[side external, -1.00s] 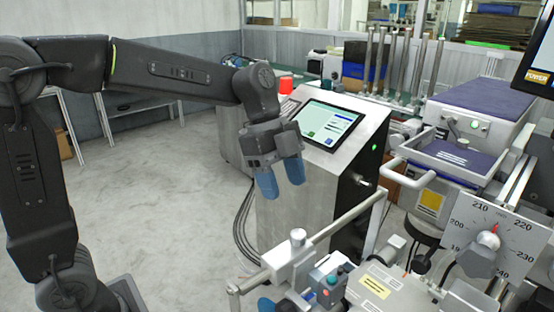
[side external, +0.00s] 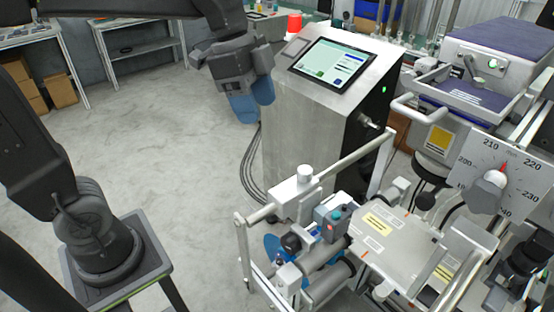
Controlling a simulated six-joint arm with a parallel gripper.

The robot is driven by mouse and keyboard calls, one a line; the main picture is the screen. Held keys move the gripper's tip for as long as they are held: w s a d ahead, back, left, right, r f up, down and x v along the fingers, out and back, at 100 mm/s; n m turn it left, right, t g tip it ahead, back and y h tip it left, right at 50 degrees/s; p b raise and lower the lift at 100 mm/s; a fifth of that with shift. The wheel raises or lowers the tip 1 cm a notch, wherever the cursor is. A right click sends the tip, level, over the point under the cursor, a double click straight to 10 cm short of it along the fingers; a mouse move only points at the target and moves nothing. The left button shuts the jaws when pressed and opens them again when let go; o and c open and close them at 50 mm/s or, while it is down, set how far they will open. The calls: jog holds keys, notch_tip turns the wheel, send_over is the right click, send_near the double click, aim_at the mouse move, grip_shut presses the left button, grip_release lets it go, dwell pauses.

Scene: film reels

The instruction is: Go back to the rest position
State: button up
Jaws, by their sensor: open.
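My gripper (side external: 252,104) hangs in the air at the upper middle, just left of the steel console. Its two blue fingertips point down and are apart, with nothing between them. It is clear of the machine and seems to touch nothing. My upper arm runs along the top left, partly cut off by the picture's edge.
The steel console (side external: 300,140) with a tilted touchscreen (side external: 332,64) stands beside my gripper. A machine with a railed frame, a control box (side external: 333,222) and a dial plate (side external: 505,150) fills the lower right. Open grey floor (side external: 165,150) lies to the left.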

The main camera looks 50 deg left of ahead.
jog(key=s+a+f+n+t+y, duration=0.3)
jog(key=s+f+n+t, duration=0.1)
jog(key=s+n, duration=0.6)
jog(key=shift+s+a+f+n, duration=0.35)
jog(key=shift+f+n, duration=0.4)
jog(key=shift+n, duration=0.35)
